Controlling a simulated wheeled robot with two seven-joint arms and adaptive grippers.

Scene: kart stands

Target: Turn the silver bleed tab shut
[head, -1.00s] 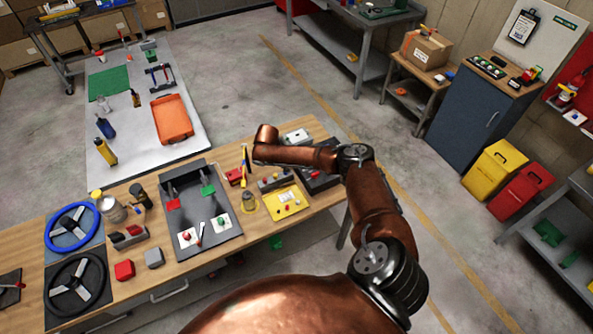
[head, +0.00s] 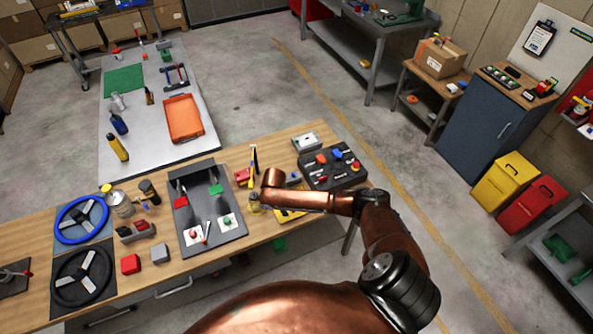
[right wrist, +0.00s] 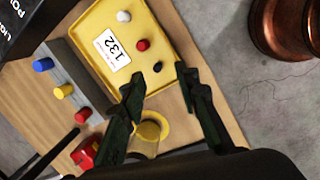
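I cannot make out a silver bleed tab for certain in either view. The dark panel (head: 333,168) with blue, red and yellow parts stands at the right end of the wooden bench, with nothing over it. A dark panel edge with white lettering (right wrist: 22,22) shows at the top left of the right wrist view. My right gripper (right wrist: 158,76) is open and empty, its dark fingers apart above the bench between a yellow tray (right wrist: 160,28) and a yellow-rimmed cup (right wrist: 153,128). In the head view my right arm hides it. My left gripper is not in view.
A grey block with blue, yellow and red knobs (right wrist: 62,90) lies beside the yellow tray. A red item (right wrist: 86,152) is near the cup. A white box (head: 307,142) stands behind the dark panel.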

